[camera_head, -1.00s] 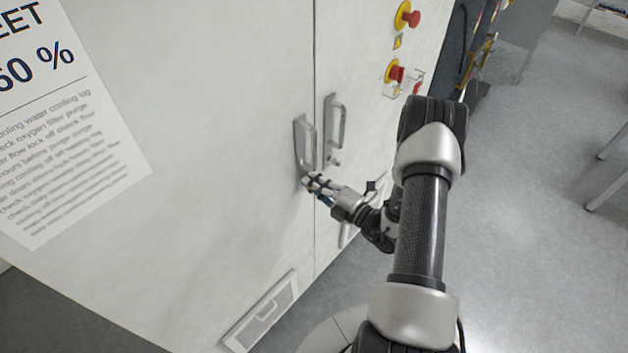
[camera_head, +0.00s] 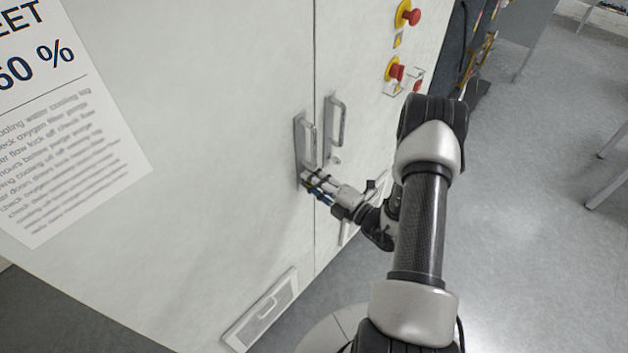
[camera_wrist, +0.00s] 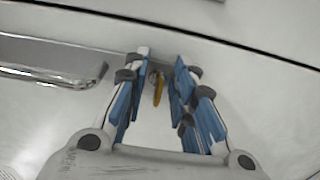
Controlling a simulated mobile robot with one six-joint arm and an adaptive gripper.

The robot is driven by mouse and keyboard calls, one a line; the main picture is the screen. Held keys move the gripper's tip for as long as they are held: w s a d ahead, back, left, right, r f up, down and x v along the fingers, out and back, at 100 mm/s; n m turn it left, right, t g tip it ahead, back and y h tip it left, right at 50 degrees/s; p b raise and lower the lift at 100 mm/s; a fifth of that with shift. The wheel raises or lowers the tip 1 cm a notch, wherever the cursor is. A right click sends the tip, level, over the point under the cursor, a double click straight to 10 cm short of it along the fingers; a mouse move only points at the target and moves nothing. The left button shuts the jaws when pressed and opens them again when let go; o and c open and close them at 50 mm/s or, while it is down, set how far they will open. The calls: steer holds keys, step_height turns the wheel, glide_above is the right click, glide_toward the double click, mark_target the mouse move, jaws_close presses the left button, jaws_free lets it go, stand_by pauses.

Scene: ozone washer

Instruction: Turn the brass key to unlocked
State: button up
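The brass key (camera_wrist: 158,88) shows in the wrist view as a small yellow piece in a lock on the white door. It lies between my gripper's blue-padded fingers (camera_wrist: 158,70), with a narrow gap seeming to show on each side. My gripper is partly open around it. In the head view my gripper (camera_head: 304,180) is at the left door, just below the left door handle (camera_head: 309,140). The key cannot be made out in the head view, where the fingers cover that spot. Whether the fingers touch the key cannot be told.
The right door handle (camera_head: 335,122) is close to the right of the seam. Red and yellow emergency buttons (camera_head: 396,72) are at the upper right of the cabinet. A vent (camera_head: 262,312) is low on the left door.

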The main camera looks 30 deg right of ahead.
steer(key=v, duration=1.2)
steer(key=shift+r, duration=0.1)
